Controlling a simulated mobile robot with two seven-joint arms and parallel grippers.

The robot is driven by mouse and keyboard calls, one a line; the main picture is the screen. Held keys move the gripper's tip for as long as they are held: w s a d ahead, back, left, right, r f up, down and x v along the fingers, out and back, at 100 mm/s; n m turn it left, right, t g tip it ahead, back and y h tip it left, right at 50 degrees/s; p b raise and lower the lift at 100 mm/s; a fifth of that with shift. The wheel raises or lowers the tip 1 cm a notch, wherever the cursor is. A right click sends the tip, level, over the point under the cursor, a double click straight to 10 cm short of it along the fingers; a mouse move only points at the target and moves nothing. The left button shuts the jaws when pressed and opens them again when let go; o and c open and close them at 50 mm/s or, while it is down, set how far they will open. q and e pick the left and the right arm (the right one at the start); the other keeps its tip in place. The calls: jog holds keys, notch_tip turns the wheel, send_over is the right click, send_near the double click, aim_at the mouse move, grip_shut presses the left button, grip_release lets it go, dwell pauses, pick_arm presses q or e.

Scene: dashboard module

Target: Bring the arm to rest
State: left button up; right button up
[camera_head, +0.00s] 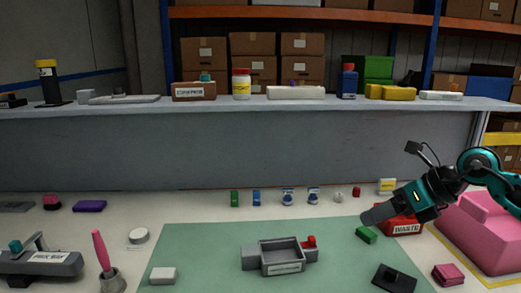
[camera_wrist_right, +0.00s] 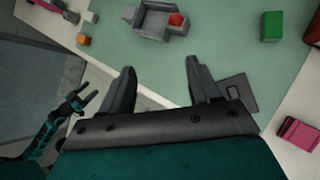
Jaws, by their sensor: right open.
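My right arm comes in from the right in the head view. Its gripper (camera_head: 372,215) hangs above the right edge of the green mat (camera_head: 200,240), near the green block (camera_head: 366,234) and the red waste box (camera_head: 408,227). In the wrist view the right gripper (camera_wrist_right: 160,80) is open, with nothing between its fingers. A grey dashboard module (camera_head: 280,257) with a red piece (camera_head: 310,241) lies on the mat, apart from the gripper. A small teal and black gripper, apparently my left (camera_wrist_right: 78,98), shows at the wrist view's left; its jaw state is unclear.
A pink bin (camera_head: 482,232) stands right of the waste box. A dark plate (camera_head: 395,278) and a pink-red block (camera_head: 448,274) lie at the front right. A grey device (camera_head: 40,264) and a pink-handled tool (camera_head: 102,250) are at left. A loaded shelf (camera_head: 220,104) spans the back.

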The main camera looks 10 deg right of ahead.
jog(key=a+r+m+t+y, duration=0.4)
jog(key=a+m+t+y, duration=0.4)
jog(key=a, duration=0.6)
jog(key=s+d+f+m+g+h, duration=0.1)
jog(key=s+d+f+m+h, duration=0.25)
jog(key=f+m+h, duration=0.75)
jog(key=s+d+f+m+h, duration=0.3)
jog(key=s+f+m+h, duration=0.25)
jog(key=m, duration=1.05)
jog(key=s+a+f+m+g+y, duration=0.1)
jog(key=s+a+f+m+g, duration=0.15)
jog(key=s+f+g, duration=0.45)
jog(key=s+a+f+m+g+y, duration=0.1)
jog(key=s+a+f+g, duration=0.2)
jog(key=s, duration=0.7)
pick_arm(q)
jog(key=shift+w+a+f+b, duration=0.1)
jog(key=shift+w+f+b, duration=0.4)
jog(key=shift+f+b, duration=0.55)
pick_arm(e)
jog(key=w+a+f+t+y, duration=0.2)
jog(key=w+f+t, duration=0.5)
jog(key=f, duration=0.4)
jog(key=shift+w+a+f+n+t, duration=0.15)
jog(key=shift+w+a+n+t, duration=0.05)
jog(key=shift+a+n+t, duration=0.15)
